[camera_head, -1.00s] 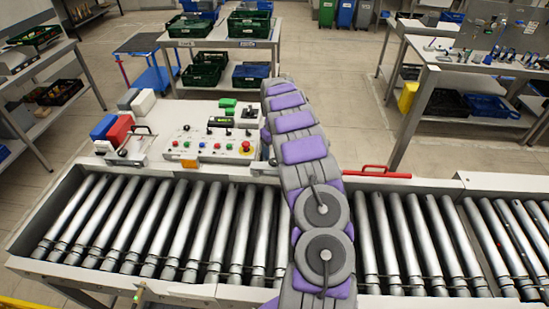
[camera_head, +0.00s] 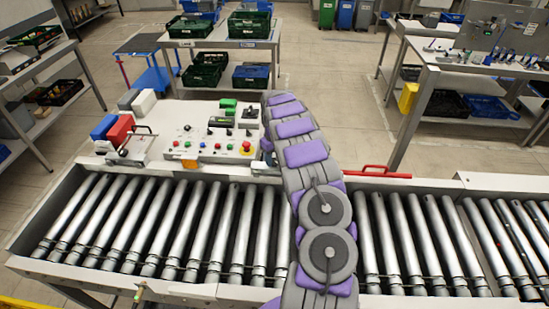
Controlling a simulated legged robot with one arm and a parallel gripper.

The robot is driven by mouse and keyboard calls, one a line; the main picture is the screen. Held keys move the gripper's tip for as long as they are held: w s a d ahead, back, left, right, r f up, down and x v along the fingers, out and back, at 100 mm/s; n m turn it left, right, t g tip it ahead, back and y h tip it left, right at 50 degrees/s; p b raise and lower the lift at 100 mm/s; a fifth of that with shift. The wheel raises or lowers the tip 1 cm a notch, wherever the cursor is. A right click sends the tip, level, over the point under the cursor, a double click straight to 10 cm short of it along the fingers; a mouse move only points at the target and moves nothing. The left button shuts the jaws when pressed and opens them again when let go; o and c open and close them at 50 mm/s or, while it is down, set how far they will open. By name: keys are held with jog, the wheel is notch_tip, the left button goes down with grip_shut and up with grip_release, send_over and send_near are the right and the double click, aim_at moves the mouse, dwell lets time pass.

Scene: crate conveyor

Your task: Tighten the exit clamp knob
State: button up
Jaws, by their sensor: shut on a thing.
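I cannot make out the exit clamp knob in the head view; my arm may be covering it. My arm rises from the bottom centre across the roller conveyor (camera_head: 190,290) and past the right end of the control panel (camera_head: 205,147). My gripper cannot be seen; the arm's own links hide its far end. A red bar handle (camera_head: 385,172) lies along the conveyor's far rail just right of my arm. A clamp-like part with a black lever (camera_head: 137,141) stands at the panel's left end.
The panel carries several coloured buttons and a red emergency knob (camera_head: 246,147). Red (camera_head: 120,130) and blue (camera_head: 104,127) blocks stand left of it. The rollers are bare on both sides of my arm. A workbench (camera_head: 440,65) stands at the back right.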

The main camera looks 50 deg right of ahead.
jog(key=c, duration=0.5)
jog(key=m, duration=0.4)
jog(key=shift+m, duration=0.4)
jog(key=m, duration=0.5)
jog(key=shift+d, duration=0.1)
jog(key=shift+m, duration=0.4)
jog(key=o, duration=1.1)
